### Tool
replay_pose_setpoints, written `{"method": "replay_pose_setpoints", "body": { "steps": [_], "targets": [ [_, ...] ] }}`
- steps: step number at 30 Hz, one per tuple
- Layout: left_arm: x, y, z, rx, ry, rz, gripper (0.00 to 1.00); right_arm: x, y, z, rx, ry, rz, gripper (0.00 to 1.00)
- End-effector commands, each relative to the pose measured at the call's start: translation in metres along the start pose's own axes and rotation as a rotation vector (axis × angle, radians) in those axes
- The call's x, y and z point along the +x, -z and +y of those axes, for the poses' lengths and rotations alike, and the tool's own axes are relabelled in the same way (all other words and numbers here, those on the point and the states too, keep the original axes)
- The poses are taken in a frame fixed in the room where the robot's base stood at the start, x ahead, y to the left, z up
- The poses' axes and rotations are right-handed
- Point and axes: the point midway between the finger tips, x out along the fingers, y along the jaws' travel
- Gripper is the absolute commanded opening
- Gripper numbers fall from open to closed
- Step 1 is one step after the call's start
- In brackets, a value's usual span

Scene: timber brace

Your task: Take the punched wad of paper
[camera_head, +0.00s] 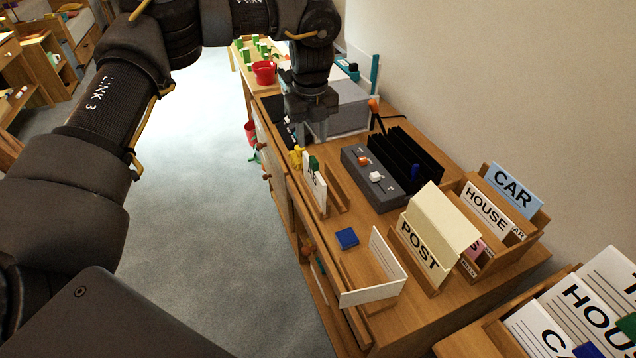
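My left gripper (303,136) points down over the desk, in front of a grey box. Its fingers are small and dark, and I cannot tell whether they are open or shut. White papers (314,188) with black print stand upright in a wooden rack at the desk's left edge, apart from the gripper. A folded white sheet with lines (386,262) stands at the near edge of the desk. I see no punch holes, so I cannot tell which of these is the punched wad. My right gripper is not in view.
On the desk (425,310) are a dark panel with switches (376,178), a black file rack (410,160), a blue block (347,238), a POST card holder (428,250) and a HOUSE and CAR card box (500,215). Floor at left (205,200) is clear.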

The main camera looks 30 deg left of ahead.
Motion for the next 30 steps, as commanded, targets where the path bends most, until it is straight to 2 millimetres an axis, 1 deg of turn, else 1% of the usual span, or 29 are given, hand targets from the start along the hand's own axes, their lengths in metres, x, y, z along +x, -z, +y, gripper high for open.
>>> {"method": "replay_pose_setpoints", "body": {
  "steps": [1,4,9,12,18,21,27,30],
  "targets": [
    [0.009,0.000,0.001,-0.001,-0.001,0.000,0.40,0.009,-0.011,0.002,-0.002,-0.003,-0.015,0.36],
    [0.013,-0.001,0.002,-0.004,-0.001,0.000,0.40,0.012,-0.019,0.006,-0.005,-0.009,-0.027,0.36],
    [0.015,-0.002,0.005,-0.009,-0.002,0.001,0.40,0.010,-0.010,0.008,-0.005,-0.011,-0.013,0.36],
    [0.029,-0.003,0.008,-0.010,-0.005,0.002,0.40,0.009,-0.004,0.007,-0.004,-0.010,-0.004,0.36],
    [0.058,-0.003,0.006,-0.010,-0.003,0.002,0.40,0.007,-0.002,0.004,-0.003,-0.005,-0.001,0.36],
    [0.066,-0.003,0.005,-0.009,-0.002,0.001,0.40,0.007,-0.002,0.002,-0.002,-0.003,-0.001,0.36],
    [0.071,-0.003,0.003,-0.006,-0.001,0.000,0.40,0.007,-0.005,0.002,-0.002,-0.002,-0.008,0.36],
    [0.082,-0.005,0.003,-0.006,-0.004,0.001,0.40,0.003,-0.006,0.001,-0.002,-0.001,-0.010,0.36]
  ]
}}
